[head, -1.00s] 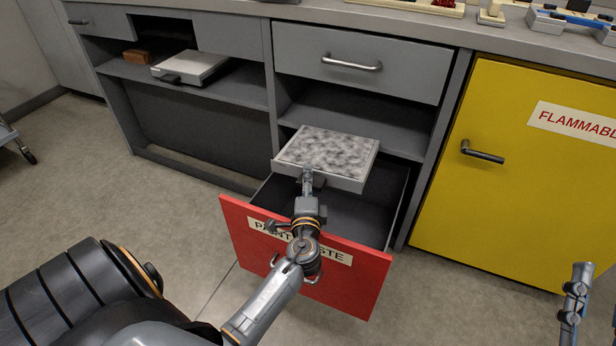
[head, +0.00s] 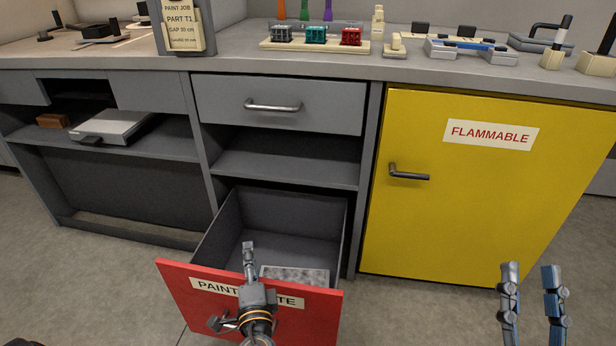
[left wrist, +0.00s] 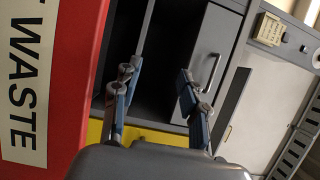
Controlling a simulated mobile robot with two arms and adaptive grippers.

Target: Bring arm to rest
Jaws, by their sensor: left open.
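My left gripper (head: 249,245) stands at the front of the open red drawer marked as paint waste (head: 180,283), seen edge-on in the head view. In the left wrist view its two fingers (left wrist: 157,90) are apart with nothing between them, and the red drawer front (left wrist: 60,60) is close on the left. A grey speckled slab (head: 300,274) lies inside the drawer, partly hidden by the drawer front and my gripper. My right gripper (head: 533,285) is at the lower right, its two fingers apart and empty, in front of the floor.
A yellow cabinet labelled flammable (head: 480,190) stands right of the drawer, its handle (head: 408,175) sticking out. The grey bench top (head: 230,55) carries racks, tools and a sign (head: 183,25). A grey box (head: 112,126) sits on the left shelf. Floor is clear at the left.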

